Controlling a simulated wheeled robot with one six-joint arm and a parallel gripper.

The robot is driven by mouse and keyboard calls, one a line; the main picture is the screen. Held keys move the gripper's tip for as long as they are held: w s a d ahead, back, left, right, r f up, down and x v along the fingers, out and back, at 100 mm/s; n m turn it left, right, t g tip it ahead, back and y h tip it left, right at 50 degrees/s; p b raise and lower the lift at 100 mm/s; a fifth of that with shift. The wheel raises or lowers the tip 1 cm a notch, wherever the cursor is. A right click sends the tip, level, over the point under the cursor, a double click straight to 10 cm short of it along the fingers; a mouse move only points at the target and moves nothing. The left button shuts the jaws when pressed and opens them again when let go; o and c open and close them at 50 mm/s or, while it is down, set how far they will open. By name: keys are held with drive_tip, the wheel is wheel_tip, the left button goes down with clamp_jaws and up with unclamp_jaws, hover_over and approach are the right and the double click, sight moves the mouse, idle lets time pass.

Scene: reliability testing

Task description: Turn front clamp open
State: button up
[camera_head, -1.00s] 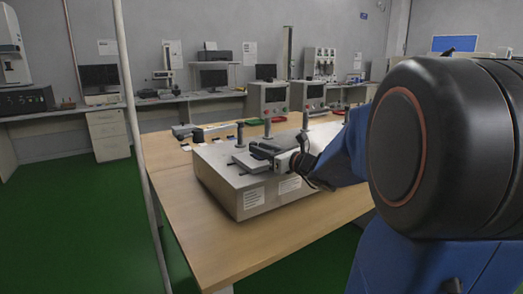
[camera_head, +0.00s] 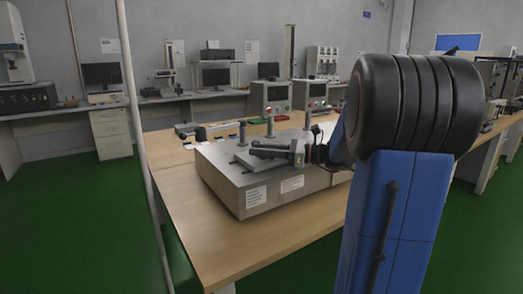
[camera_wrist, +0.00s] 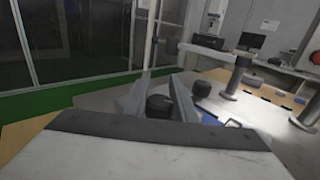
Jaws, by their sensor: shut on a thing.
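A grey metal test box (camera_head: 232,190) stands on the wooden table, with upright posts on its top. My gripper (camera_head: 256,150) lies low and nearly level over the box's top, reaching in from the right. In the wrist view its two grey fingers (camera_wrist: 160,84) stand on either side of a black round knob (camera_wrist: 158,103), which I take to be the front clamp's. The gripper is shut on it. A second black knob (camera_wrist: 202,88) sits just right of the fingers. The clamp's lower part and exact turn angle are hidden by the gripper.
A grey post (camera_head: 242,132) rises close behind the gripper, and another post (camera_head: 307,120) stands farther right. Two control units (camera_head: 271,96) stand behind the box. The table's front left (camera_head: 190,215) is bare. A thin pale pole (camera_head: 133,90) rises at the table's left.

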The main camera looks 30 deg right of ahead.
drive_tip(key=shift+s+a+n+g+y, duration=0.1)
drive_tip(key=shift+s+n+g+y, duration=0.05)
drive_tip(key=shift+n+g+y, duration=0.4)
drive_tip(key=shift+s+a+n+g+y, duration=0.1)
drive_tip(key=shift+n+g+y, duration=0.3)
drive_tip(key=shift+g, duration=0.25)
drive_tip(key=o, duration=1)
drive_tip(key=shift+o, duration=0.2)
drive_tip(key=v, duration=1.7)
drive_tip(key=shift+d, duration=0.2)
